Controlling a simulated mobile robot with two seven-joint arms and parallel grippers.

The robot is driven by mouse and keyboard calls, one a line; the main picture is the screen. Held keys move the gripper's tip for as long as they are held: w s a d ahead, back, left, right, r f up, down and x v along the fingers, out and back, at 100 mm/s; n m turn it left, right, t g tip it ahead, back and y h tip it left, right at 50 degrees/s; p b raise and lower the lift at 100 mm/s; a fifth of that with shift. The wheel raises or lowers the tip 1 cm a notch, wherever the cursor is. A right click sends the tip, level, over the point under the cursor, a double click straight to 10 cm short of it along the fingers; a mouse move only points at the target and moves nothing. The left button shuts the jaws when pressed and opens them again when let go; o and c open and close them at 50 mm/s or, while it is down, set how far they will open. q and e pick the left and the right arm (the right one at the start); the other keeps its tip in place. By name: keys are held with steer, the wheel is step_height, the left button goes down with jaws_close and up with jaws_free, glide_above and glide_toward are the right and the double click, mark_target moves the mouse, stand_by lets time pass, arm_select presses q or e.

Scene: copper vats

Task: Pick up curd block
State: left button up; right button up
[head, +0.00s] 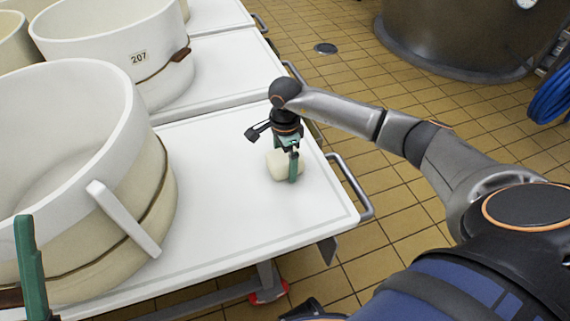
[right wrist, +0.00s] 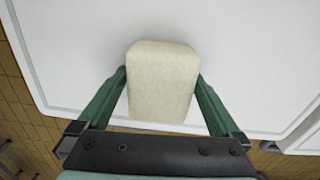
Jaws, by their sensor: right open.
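The curd block (head: 278,165) is a cream-coloured, rounded block on the white table top. It also shows in the right wrist view (right wrist: 161,80), between the two green fingers. My right gripper (head: 293,178) points down over the block, and its open fingers (right wrist: 160,82) stand on either side of it. I cannot tell whether either finger touches the block. In the head view the gripper hides part of the block. Of my left gripper, one green finger (head: 31,270) shows at the lower left edge; its jaw opening is out of view.
The white table (head: 225,230) has a metal handle (head: 352,188) at its right side. Large cream hoops (head: 75,180) stand on its left, one behind marked 207 (head: 110,45). A copper vat (head: 455,35) and a blue hose (head: 550,97) are at the back right. The table's middle is clear.

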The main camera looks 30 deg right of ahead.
steer(key=c, duration=1.4)
steer(key=shift+c, duration=0.7)
steer(key=shift+r, duration=0.1)
